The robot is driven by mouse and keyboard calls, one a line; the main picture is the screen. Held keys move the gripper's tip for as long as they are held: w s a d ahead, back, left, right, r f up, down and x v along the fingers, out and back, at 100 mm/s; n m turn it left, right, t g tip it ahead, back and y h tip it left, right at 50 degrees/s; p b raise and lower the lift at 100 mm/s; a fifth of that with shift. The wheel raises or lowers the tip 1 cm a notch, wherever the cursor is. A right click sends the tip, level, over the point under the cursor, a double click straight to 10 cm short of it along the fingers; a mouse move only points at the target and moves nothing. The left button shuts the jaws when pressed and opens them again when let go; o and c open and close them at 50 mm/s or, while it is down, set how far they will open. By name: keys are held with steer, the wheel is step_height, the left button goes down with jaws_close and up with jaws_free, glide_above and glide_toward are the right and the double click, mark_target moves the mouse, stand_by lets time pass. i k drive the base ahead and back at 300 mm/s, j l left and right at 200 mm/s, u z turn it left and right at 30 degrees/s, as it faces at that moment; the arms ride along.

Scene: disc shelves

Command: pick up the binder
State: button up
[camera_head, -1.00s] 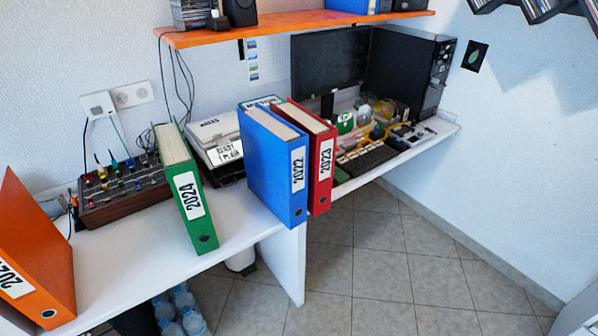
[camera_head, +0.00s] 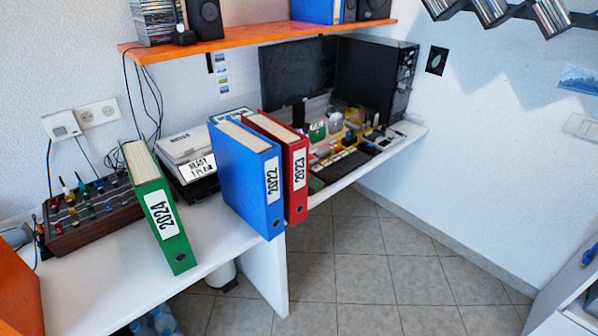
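Several binders stand on the white desk (camera_head: 120,262). A green binder (camera_head: 158,208) labelled 2024 leans to the left near the front edge. A blue binder (camera_head: 246,178) labelled 2022 stands upright to its right. A red binder (camera_head: 295,170) labelled 2023 stands right beside the blue one. Part of an orange binder (camera_head: 18,290) is cut off at the left edge; its label is out of view. My gripper is not in view.
An orange shelf (camera_head: 240,40) hangs above the desk, with a blue binder (camera_head: 318,10) and speakers on it. A mixer box (camera_head: 90,212), a printer-like device (camera_head: 188,158), a monitor (camera_head: 300,72) and a black computer tower (camera_head: 378,80) stand along the wall. The tiled floor (camera_head: 360,270) at right is clear.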

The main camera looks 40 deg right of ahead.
mark_target(249, 166)
steer(key=i+z, duration=0.45)
steer(key=i, duration=0.4)
steer(key=j+z, duration=0.15)
steer(key=j, duration=0.3)
